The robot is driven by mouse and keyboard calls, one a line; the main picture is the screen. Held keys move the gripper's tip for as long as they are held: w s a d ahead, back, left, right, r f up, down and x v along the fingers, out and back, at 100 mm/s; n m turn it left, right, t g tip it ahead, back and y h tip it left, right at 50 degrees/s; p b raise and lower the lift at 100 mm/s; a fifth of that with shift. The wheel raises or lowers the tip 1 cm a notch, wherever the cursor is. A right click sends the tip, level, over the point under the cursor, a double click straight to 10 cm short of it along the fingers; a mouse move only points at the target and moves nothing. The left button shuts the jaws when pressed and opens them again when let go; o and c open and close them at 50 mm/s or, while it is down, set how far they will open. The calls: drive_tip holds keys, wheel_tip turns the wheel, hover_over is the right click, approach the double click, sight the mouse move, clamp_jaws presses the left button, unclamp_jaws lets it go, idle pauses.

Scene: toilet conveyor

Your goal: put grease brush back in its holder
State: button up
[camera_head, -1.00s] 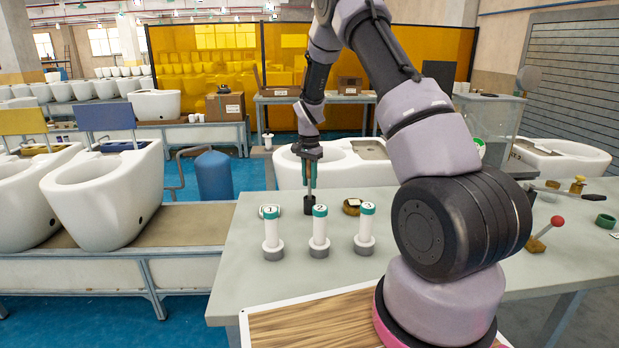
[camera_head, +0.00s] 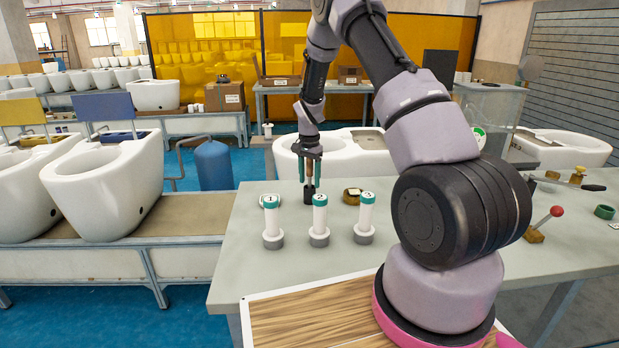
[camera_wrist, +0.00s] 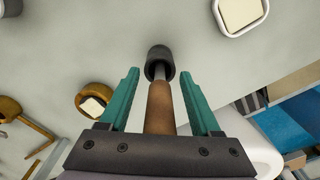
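The grease brush (camera_wrist: 160,108) has a brown handle and a thin metal shaft. In the wrist view its lower end goes into a dark round holder (camera_wrist: 160,57). The holder also shows in the head view (camera_head: 309,196), standing on the grey table behind the numbered bottles. My gripper (camera_wrist: 160,76) is open, with its teal fingers on either side of the handle and a gap on both sides. In the head view the gripper (camera_head: 310,180) points down just above the holder. The brush's bristles are hidden.
A brown round container (camera_head: 351,196) is right of the holder. A white dish (camera_wrist: 240,14) is nearby. A red-knobbed lever (camera_head: 545,222) stands at the right.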

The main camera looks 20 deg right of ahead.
drive_tip(key=shift+r, duration=0.1)
wheel_tip(320, 180, up, 10)
drive_tip(key=shift+r, duration=0.3)
idle(0.3)
